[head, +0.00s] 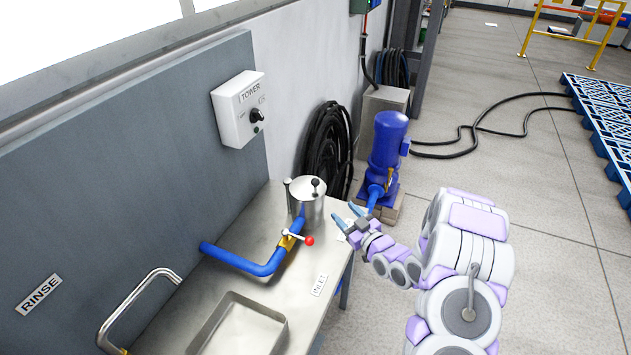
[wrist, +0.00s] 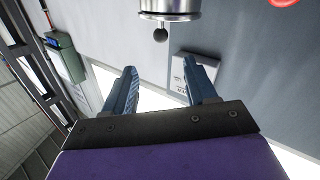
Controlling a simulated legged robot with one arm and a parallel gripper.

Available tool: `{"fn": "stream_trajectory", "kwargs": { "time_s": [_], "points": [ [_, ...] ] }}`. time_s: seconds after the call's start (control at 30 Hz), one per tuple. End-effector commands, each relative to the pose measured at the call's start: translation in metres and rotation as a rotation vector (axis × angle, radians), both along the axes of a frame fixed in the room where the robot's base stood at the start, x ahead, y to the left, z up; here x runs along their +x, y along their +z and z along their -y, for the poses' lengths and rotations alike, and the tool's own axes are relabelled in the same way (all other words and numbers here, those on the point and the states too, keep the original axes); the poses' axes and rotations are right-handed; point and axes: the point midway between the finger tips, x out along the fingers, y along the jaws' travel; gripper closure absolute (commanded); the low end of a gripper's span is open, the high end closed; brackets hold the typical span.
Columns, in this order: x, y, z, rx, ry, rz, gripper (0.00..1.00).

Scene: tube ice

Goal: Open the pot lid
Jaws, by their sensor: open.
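The steel pot (head: 308,207) stands at the back right of the metal table, with its lid (head: 304,187) on. A black knob (head: 315,183) shows on the lid. In the wrist view the pot (wrist: 170,6) is cut off at the top edge, and a dark round knob (wrist: 160,35) points down from it. My gripper (head: 345,215) is to the right of the pot, apart from it, open and empty. In the wrist view the fingers of my gripper (wrist: 165,78) are spread, with the knob above the gap between them in the picture.
A blue pipe (head: 255,266) with a red-tipped valve handle (head: 309,240) runs in front of the pot. A TOWER control box (head: 238,108) hangs above. A blue pump (head: 387,145) stands behind.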

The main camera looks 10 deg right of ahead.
Motion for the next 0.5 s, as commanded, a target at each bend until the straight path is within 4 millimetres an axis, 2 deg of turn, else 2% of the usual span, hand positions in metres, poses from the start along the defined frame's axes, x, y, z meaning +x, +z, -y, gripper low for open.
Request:
{"fn": "stream_trajectory", "kwargs": {
  "time_s": [0.23,0.5],
  "points": [
    [0.014,0.001,-0.007,0.01,0.005,0.017,0.43],
    [0.055,0.0,-0.025,0.009,0.005,0.017,0.43]
  ]
}}
